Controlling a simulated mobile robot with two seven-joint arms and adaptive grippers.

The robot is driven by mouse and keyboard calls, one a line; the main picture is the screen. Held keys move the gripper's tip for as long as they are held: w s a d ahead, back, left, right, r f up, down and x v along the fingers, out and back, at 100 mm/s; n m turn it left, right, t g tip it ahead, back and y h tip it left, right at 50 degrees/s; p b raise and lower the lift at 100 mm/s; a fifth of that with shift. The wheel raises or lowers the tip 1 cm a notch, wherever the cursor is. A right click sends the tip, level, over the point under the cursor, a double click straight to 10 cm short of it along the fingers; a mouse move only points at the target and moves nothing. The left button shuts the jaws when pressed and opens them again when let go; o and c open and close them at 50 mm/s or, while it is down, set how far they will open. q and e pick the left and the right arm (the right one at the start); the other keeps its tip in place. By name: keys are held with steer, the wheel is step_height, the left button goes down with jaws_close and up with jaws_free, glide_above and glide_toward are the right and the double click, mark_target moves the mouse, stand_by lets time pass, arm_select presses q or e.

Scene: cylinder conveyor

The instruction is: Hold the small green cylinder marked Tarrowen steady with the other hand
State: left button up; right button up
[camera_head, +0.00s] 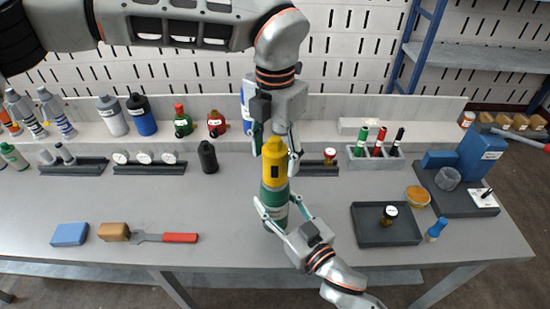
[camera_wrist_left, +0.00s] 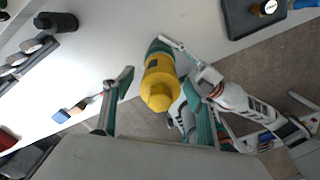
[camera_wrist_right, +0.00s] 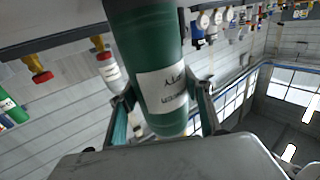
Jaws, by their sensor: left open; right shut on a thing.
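The green cylinder (camera_head: 273,203) with a yellow upper part and cap (camera_head: 275,160) stands upright above the front middle of the table. In the right wrist view the green body (camera_wrist_right: 150,70) fills the centre, with a white label whose text is only partly legible. My right gripper (camera_head: 272,216) is shut on its lower green part. My left gripper (camera_head: 276,150) comes from above, its open fingers on either side of the yellow cap. In the left wrist view the yellow cap (camera_wrist_left: 160,90) lies between the spread fingers. I cannot tell whether they touch it.
A dark tray (camera_head: 375,236) with a small jar stands to the right. A blue block (camera_head: 70,234), a brown block (camera_head: 114,231) and a red-handled scraper (camera_head: 180,238) lie at the left front. A black bottle (camera_head: 208,157) and racks line the back.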

arm_select(q)
step_height(320, 180, up, 10)
steer(key=shift+r, duration=0.15)
stand_by(0.3)
arm_select(e)
steer(key=o, duration=1.3)
